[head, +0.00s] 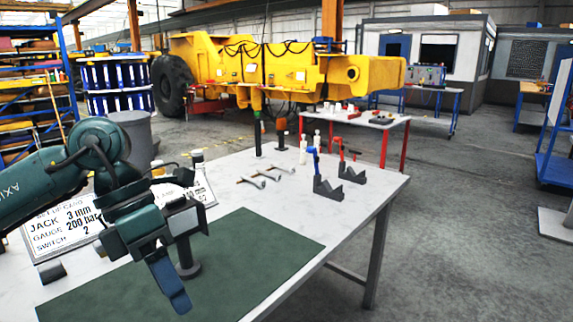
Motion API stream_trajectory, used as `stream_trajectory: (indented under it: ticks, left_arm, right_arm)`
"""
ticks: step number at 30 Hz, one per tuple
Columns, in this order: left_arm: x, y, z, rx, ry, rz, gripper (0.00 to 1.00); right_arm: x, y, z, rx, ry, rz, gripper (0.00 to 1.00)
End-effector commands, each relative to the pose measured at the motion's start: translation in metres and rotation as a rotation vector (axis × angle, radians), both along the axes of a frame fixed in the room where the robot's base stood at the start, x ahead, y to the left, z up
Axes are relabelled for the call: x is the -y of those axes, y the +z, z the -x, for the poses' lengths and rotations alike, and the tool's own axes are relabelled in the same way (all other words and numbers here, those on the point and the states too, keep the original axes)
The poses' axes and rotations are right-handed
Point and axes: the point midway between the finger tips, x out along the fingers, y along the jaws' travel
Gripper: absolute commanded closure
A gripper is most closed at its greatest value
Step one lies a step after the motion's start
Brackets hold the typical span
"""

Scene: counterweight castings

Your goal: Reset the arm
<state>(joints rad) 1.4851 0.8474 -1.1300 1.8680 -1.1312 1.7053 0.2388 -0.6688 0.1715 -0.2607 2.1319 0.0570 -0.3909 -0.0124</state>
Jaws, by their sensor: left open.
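My left arm (98,150) comes in from the left, bent over the near left part of the white table (345,222). My left gripper (181,280) is open and tilted downward above the green mat (262,247). Nothing is visibly held. My right gripper is not in view.
A printed card (75,222) stands behind my left arm, partly hidden by it. The mat's right part is clear. A yellow machine (290,68) stands beyond.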

Motion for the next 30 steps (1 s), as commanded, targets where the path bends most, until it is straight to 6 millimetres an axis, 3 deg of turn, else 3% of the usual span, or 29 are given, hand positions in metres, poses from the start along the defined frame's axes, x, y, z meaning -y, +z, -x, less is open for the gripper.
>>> stream_trajectory:
  ticks: [4,9,12,15,19,23,26,30]
  left_arm:
    - [0.062,-0.015,0.023,-0.159,-0.039,0.284,0.39]
    - [0.127,-0.005,0.047,-0.401,0.026,0.695,0.39]
    - [0.15,0.008,0.049,-0.556,0.134,0.928,0.39]
    - [0.162,0.02,0.039,-0.711,0.289,1.143,0.39]
    - [0.159,0.02,0.013,-0.91,0.564,1.382,0.39]
    - [0.14,-0.007,-0.018,-1.102,0.916,1.555,0.39]
    - [0.117,-0.048,-0.037,-1.236,1.237,1.633,0.39]
    - [0.079,-0.13,-0.037,-1.398,1.737,1.639,0.39]
  right_arm:
    - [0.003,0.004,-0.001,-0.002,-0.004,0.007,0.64]
    - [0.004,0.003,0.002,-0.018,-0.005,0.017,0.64]
    - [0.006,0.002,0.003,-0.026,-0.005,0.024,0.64]
    - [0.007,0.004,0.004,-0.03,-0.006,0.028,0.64]
    - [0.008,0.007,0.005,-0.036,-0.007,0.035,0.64]
    - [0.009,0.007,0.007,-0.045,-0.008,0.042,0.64]
    - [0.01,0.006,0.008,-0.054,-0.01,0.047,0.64]
    - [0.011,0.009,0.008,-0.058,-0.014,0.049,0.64]
